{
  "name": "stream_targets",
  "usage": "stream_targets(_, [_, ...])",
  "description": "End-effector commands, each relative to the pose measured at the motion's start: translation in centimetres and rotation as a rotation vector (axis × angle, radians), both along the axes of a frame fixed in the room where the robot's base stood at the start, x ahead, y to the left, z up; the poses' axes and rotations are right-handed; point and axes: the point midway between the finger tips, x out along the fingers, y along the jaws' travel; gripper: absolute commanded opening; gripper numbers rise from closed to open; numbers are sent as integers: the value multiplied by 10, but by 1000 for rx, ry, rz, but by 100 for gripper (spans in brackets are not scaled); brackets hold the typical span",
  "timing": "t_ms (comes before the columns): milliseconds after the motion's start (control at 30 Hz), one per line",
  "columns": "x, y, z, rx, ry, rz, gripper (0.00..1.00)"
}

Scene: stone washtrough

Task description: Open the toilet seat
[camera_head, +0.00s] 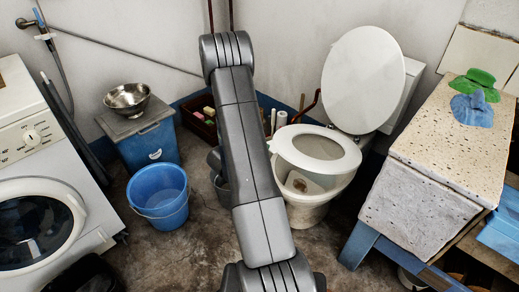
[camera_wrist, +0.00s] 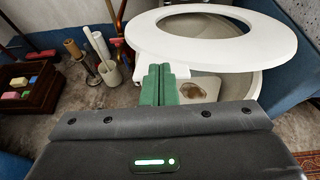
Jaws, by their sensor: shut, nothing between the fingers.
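The toilet stands right of centre in the head view, its lid (camera_head: 362,80) upright at the back. The white seat ring (camera_head: 318,150) is tilted, its front edge raised off the bowl (camera_head: 305,195) with a gap below. In the wrist view the seat ring (camera_wrist: 215,58) spans the upper right, over the bowl (camera_wrist: 225,88). My gripper (camera_wrist: 159,72) has green fingers, shut and empty, at the seat's left lower edge; I cannot tell whether they touch it. In the head view the gripper is hidden behind my arm.
A stone-topped washtrough (camera_head: 440,150) stands close right of the toilet. A blue bucket (camera_head: 158,195) and a washing machine (camera_head: 45,170) are at left. A crate (camera_head: 200,118) and brushes in a holder (camera_wrist: 108,70) stand left of the toilet.

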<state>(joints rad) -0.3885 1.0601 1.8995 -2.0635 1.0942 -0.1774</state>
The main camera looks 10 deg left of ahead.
Motion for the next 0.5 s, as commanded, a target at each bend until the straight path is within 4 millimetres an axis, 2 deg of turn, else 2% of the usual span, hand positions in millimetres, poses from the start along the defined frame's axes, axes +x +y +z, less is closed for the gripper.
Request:
stream_targets(33, [6, -2, 2, 2, -17, -9, 18])
stream_targets(67, [6, -1, 3, 2, -17, -9, 22])
stream_targets(100, [4, 0, 4, 2, -18, -10, 36])
stream_targets(167, [0, 2, 5, 1, -16, -10, 76])
stream_targets(200, [-2, 4, 6, 0, -15, -10, 83])
stream_targets(500, [-20, 17, 12, 0, -10, -5, 85])
